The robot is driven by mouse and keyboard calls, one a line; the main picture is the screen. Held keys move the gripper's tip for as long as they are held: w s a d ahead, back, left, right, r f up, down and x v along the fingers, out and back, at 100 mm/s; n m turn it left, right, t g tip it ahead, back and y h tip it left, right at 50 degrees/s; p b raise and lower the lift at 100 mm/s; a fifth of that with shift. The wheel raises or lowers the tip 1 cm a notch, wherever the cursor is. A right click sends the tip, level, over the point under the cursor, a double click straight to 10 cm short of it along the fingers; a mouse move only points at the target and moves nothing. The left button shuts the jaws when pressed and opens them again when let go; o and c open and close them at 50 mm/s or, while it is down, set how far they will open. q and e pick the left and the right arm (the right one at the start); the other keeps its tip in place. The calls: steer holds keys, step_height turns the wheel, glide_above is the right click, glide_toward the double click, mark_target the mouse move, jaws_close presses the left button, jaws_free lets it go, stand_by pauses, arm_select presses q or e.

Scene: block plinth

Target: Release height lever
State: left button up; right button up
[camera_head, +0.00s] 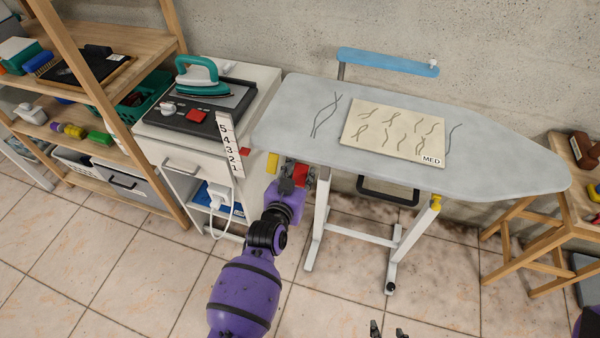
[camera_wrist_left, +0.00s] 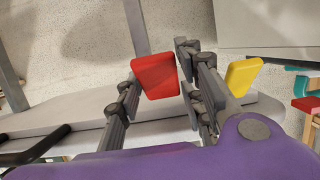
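The red lever paddle (camera_head: 297,174) is under the left end of the grey ironing board (camera_head: 300,112). In the left wrist view the red paddle (camera_wrist_left: 155,76) shows in the gap between the fingers of my left gripper (camera_wrist_left: 160,85). My left gripper (camera_head: 289,172) is at the paddle, its fingers spread; I cannot tell whether they touch it. A yellow paddle (camera_head: 272,163) is just left of it and lies outside the fingers in the wrist view (camera_wrist_left: 243,76). Only the fingertips of my right gripper (camera_head: 388,331) show at the bottom edge, apart and empty.
A numbered scale (camera_head: 229,145) stands beside the white cabinet (camera_head: 262,82) carrying an iron (camera_head: 198,75). A patterned cloth marked MED (camera_head: 395,130) lies on the board. White legs (camera_head: 318,220) stand below it. A wooden stool (camera_head: 530,225) is at the right; open floor lies in front.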

arm_select(q)
steer(key=shift+o, duration=1)
steer(key=shift+s, duration=0.1)
steer(key=v, duration=1.2)
arm_select(e)
steer(key=shift+s+f, duration=0.25)
steer(key=shift+s, duration=0.1)
arm_select(q)
steer(key=shift+f, duration=0.15)
steer(key=s+a+f+n+g+y+p, duration=0.1)
steer(key=s+a+f, duration=0.2)
steer(key=s, duration=0.6)
steer(key=s+a+f+n+g+y+p, duration=0.1)
steer(key=s+a+f+g+p, duration=0.1)
steer(key=s+a+f, duration=0.2)
steer(key=s+a+f+n+g+y+p, duration=0.1)
steer(key=s+a+f, duration=0.3)
steer(key=s+a, duration=0.5)
steer(key=s+g+y, duration=0.1)
steer(key=s, duration=0.4)
steer(key=shift+s+p, duration=0.3)
steer(key=shift+p, duration=0.05)
arm_select(e)
steer(key=r, duration=0.3)
steer(key=w+a+r, duration=0.1)
steer(key=shift+w+r, duration=0.1)
steer(key=shift+r, duration=0.05)
